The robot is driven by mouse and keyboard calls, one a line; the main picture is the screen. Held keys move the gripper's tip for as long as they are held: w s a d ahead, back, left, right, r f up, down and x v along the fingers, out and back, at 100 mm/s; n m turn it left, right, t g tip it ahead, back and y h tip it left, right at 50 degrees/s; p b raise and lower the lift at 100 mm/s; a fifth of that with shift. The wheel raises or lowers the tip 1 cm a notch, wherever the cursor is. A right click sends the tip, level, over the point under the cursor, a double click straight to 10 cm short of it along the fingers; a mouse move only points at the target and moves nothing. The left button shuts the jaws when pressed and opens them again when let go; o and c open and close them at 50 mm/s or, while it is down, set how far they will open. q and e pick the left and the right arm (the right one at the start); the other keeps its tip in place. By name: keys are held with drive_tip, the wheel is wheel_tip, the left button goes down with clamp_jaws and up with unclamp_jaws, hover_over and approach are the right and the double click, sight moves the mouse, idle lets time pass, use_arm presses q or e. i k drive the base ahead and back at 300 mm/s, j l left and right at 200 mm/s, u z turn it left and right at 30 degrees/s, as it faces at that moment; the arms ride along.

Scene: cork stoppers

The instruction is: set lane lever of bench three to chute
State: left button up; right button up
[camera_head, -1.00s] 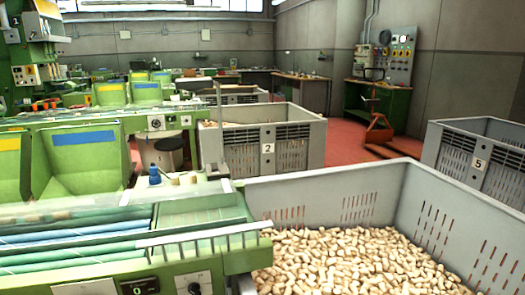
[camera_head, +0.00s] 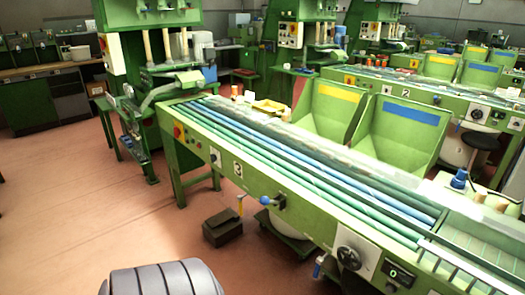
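Bench three (camera_head: 300,215) is the long green bench with a "3" plate (camera_head: 238,169) on its front. Blue and green rollers (camera_head: 320,170) run along its top. A small lever with a blue ball knob (camera_head: 265,200) sticks out from the front, left of a dark pivot (camera_head: 280,201). It looks like the lane lever, but I cannot read its position marks. A round black dial (camera_head: 348,258) on a white plate is further right. Neither of my grippers shows in the view.
A dark box (camera_head: 222,228) stands on the floor below the bench front. Red floor (camera_head: 80,200) is open to the left. Green hoppers (camera_head: 400,130) with yellow and blue labels stand behind the rollers. A grey ribbed shape (camera_head: 165,278) fills the bottom edge.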

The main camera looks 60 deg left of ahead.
sight(264, 201)
drive_tip(key=j+u, duration=0.2)
drive_tip(key=u, duration=1.7)
drive_tip(key=z, duration=1.6)
drive_tip(key=u, duration=1.55)
